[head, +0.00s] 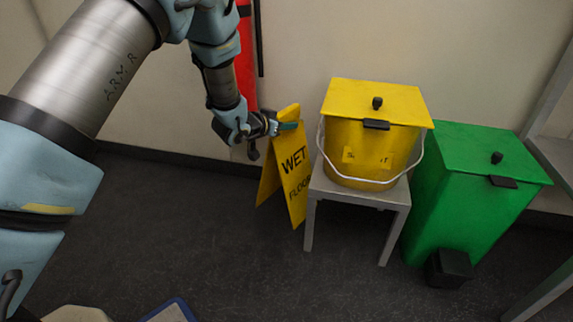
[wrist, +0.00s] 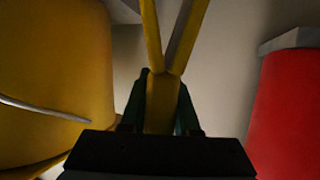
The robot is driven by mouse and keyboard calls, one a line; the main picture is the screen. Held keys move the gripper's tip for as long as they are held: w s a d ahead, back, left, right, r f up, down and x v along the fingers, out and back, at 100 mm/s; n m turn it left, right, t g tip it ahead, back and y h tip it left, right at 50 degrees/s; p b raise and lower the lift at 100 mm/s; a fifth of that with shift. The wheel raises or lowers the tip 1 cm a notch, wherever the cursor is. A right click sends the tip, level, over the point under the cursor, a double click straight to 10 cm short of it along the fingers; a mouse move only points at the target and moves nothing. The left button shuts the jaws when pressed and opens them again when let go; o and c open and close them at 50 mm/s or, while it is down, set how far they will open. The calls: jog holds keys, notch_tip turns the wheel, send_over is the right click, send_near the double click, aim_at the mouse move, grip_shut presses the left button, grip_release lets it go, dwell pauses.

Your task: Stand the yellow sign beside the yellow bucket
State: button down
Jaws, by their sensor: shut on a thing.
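The yellow sign (head: 291,168), marked "WET FLOOR", stands upright with its two legs spread, left of the yellow bucket. Its lower edges look at or very near the floor; I cannot tell whether they touch. The yellow bucket (head: 373,148) has a lid and a wire handle and sits on a small grey stool (head: 358,194). My gripper (head: 288,126) is shut on the top of the sign. In the wrist view my gripper (wrist: 160,108) has its green fingers on either side of the sign's top (wrist: 161,95), with the bucket (wrist: 55,75) at left.
A green pedal bin (head: 474,190) stands right of the stool. A red cylinder (head: 246,60) is at the wall behind my arm and shows at right in the wrist view (wrist: 290,105). Dark floor (head: 190,220) is clear left of the sign.

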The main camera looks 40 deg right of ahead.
aim_at(286, 162)
notch_tip(286, 162, down, 6)
jog(key=b, duration=0.2)
jog(key=shift+f, duration=0.3)
jog(key=c, duration=0.6)
grip_release()
jog(key=shift+c, duration=0.2)
